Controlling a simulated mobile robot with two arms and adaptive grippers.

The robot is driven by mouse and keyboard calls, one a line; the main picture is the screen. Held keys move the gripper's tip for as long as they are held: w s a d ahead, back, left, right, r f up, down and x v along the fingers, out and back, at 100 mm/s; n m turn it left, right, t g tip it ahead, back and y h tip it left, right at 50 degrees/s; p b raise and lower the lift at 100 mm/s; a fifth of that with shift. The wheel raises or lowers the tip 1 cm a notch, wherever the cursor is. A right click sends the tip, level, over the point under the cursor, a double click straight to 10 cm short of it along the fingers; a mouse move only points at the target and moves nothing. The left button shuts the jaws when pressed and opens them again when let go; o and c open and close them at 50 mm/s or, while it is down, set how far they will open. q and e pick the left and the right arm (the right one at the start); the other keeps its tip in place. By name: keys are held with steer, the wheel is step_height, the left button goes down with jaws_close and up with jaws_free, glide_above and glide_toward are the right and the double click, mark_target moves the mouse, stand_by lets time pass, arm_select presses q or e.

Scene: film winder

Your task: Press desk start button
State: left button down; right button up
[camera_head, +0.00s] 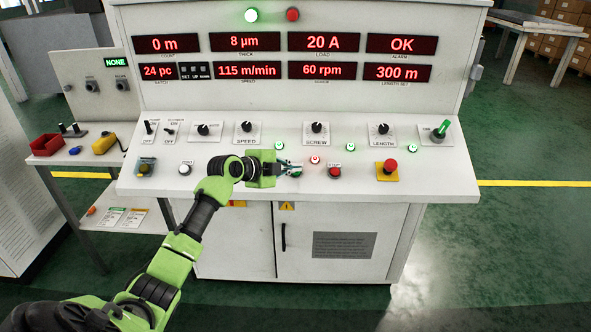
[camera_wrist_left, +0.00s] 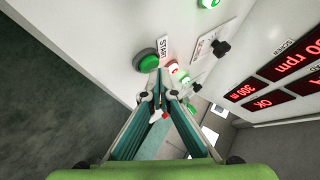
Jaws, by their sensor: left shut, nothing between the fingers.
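My left gripper (camera_head: 297,169) reaches over the front of the white control desk (camera_head: 236,188), its fingers shut and empty. In the left wrist view, the green start button (camera_wrist_left: 148,63), in a dark ring, sits by a START label (camera_wrist_left: 164,48). The shut fingertips (camera_wrist_left: 159,75) lie right beside the button's lower right edge in that view; I cannot tell whether they touch it. In the head view the gripper covers most of the button's place. My right gripper is not in view.
A red stop button (camera_head: 335,171) is just right of the gripper, and a red emergency button (camera_head: 389,166) on a yellow plate farther right. A row of knobs, such as the screw knob (camera_head: 317,127), stands behind. Red displays (camera_head: 328,42) read values above.

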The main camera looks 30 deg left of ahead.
arm_select(q)
steer(key=shift+s+d+r, duration=0.1)
steer(key=shift+s+r, duration=0.1)
steer(key=shift+r, duration=0.25)
steer(key=shift+s+d+r+p, duration=0.1)
steer(key=shift+r+p, duration=0.35)
steer(key=shift+p, duration=0.2)
steer(key=r+p, duration=0.1)
steer(key=s+r+p, duration=0.1)
steer(key=d+r+p, duration=0.1)
steer(key=shift+s+r, duration=0.25)
steer(key=shift+s, duration=0.1)
